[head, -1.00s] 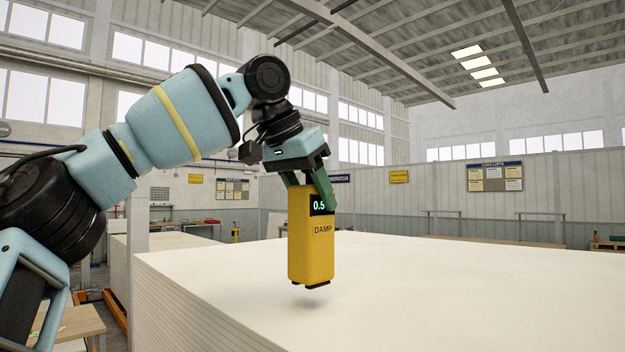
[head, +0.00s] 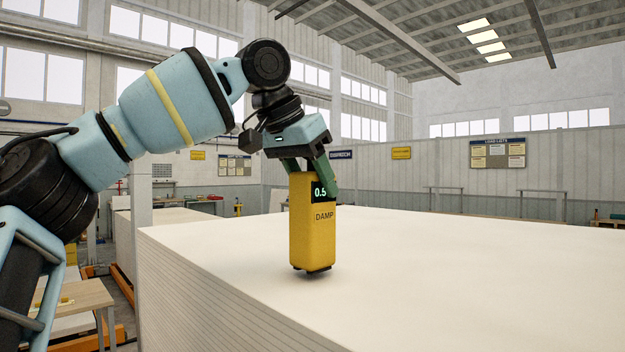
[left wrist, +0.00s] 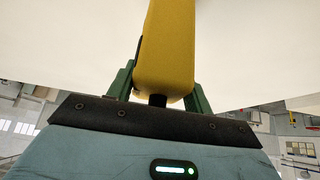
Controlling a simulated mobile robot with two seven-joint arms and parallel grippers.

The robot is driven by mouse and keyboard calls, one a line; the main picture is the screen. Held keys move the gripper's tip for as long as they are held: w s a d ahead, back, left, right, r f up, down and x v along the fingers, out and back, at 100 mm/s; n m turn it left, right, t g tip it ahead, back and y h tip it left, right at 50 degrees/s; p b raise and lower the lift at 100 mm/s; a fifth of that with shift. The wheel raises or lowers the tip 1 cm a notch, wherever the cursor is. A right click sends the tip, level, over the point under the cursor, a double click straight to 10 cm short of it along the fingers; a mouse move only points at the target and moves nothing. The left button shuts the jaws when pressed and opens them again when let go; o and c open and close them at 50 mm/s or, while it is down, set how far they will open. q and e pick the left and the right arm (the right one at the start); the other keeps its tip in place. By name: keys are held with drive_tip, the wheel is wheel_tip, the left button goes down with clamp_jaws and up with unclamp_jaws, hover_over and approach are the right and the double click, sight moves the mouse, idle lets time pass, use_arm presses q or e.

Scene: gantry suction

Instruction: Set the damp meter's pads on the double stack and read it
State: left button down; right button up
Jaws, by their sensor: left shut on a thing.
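The yellow damp meter (head: 313,240) stands upright in the head view, its dark display reading 0.5 above the word DAMP. My left gripper (head: 309,178) is shut on its upper end from above. The dark pads at its lower end are at the top face of the tall stack of white sheets (head: 450,270) and look to touch it. In the left wrist view the meter (left wrist: 166,50) sits between the green fingers (left wrist: 160,88), with the pale stack top beyond it. My right gripper is not in view.
The stack top around the meter is wide and clear. A lower white stack (head: 170,217) stands behind at the left. A wooden table (head: 85,296) is at the lower left. Notice boards (head: 497,152) hang on the far wall.

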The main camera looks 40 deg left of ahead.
use_arm(q)
drive_tip(key=shift+f, duration=0.45)
idle(0.4)
drive_tip(key=c, duration=0.5)
unclamp_jaws()
drive_tip(key=shift+f, duration=0.1)
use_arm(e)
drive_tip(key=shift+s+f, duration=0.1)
use_arm(q)
drive_tip(key=shift+v, duration=4)
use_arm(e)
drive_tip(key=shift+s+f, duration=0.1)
